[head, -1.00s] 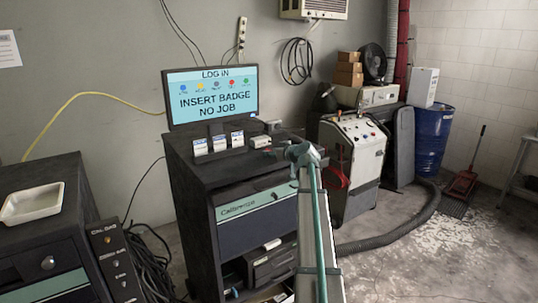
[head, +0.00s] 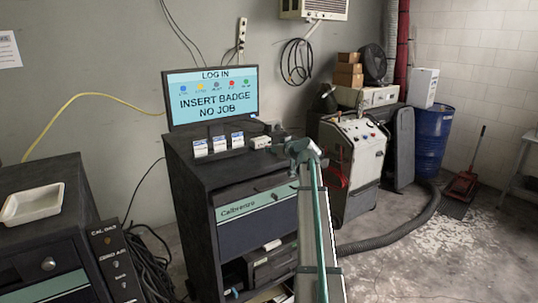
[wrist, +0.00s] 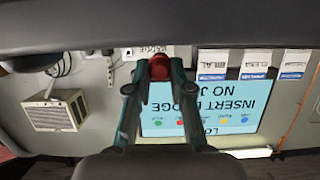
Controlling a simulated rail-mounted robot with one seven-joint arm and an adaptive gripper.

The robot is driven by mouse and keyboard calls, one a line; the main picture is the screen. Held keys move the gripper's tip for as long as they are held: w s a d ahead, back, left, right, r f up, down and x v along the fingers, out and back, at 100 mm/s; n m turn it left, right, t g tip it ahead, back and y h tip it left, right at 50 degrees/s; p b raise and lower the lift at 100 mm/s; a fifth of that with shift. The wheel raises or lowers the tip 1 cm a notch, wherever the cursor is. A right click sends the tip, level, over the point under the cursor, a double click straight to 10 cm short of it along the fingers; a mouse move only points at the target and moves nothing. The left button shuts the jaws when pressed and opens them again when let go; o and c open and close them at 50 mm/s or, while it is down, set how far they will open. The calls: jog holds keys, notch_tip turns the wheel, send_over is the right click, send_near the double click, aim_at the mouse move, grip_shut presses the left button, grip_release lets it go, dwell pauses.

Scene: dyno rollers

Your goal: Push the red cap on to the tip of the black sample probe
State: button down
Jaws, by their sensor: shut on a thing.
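My gripper (wrist: 159,74) is shut on the red cap (wrist: 160,67) in the wrist view, with the cap held between the two fingertips near the upper middle. The wrist view is upside down. In the head view my arm reaches up from the bottom toward the dark cabinet, and its teal end hides the fingertips and the cap. I cannot make out the black sample probe in either view, so I cannot tell how far the cap is from it.
The dark cabinet (head: 192,180) carries a monitor (head: 212,97) and small labelled boxes (head: 219,143). A white-fronted machine (head: 364,155) stands right of my arm. A second cabinet (head: 62,223) with a white tray (head: 32,203) is at the left. Open floor lies at the right.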

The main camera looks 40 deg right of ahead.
jog(key=shift+r, duration=2.05)
